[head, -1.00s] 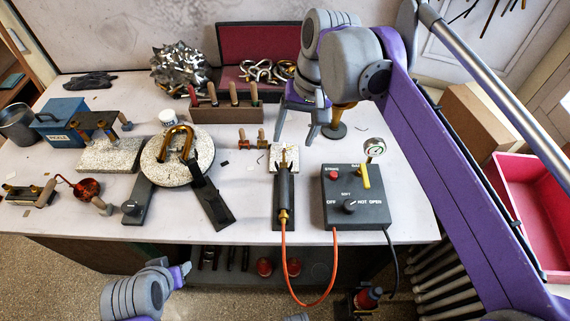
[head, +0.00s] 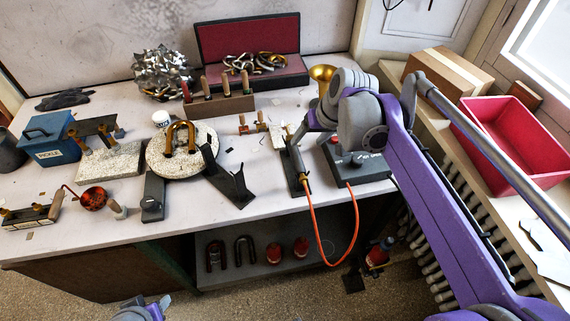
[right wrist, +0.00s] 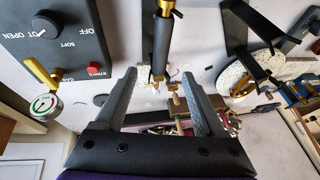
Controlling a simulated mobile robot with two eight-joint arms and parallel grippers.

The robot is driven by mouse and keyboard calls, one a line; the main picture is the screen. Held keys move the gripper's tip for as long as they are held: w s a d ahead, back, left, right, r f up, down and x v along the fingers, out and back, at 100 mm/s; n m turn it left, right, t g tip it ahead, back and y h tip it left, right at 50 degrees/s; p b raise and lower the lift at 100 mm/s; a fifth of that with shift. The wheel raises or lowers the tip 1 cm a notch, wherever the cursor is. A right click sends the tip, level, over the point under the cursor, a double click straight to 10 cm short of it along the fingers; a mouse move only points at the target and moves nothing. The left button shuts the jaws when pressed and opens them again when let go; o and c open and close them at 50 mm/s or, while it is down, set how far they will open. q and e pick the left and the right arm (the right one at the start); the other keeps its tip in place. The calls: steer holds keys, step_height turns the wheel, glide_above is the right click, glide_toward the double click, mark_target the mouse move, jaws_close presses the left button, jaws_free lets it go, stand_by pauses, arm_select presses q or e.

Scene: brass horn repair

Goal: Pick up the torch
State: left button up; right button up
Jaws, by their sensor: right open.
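The torch (head: 296,168) has a dark cylindrical handle and brass fittings, with an orange hose at its near end. It lies on a black stand on the bench, left of the control box (head: 352,160). My right gripper (head: 308,134) is open and empty, above the bench by the torch's far end, and hides part of the control box. Only a bit of my left arm shows at the bottom edge of the head view.
A tool rack (head: 220,107) stands behind, near an open red-lined case (head: 250,42). A round work block (head: 180,165) and black stand (head: 230,180) lie left. The orange hose (head: 352,225) loops over the front edge. A red bin (head: 510,150) is at right.

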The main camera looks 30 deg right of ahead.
mark_target(297, 153)
steer(key=x, duration=0.5)
steer(key=shift+d+f+b, duration=0.2)
steer(key=shift+f+b, duration=0.1)
steer(key=shift+f, duration=0.1)
steer(key=shift+w+a+f, duration=0.2)
steer(key=shift+w+f, duration=0.05)
steer(key=shift+f, duration=0.25)
steer(key=x, duration=0.4)
steer(key=shift+w+a+f, duration=0.1)
steer(key=shift+w+a, duration=0.05)
steer(key=shift+a, duration=0.1)
steer(key=shift+c, duration=0.2)
jaws_close()
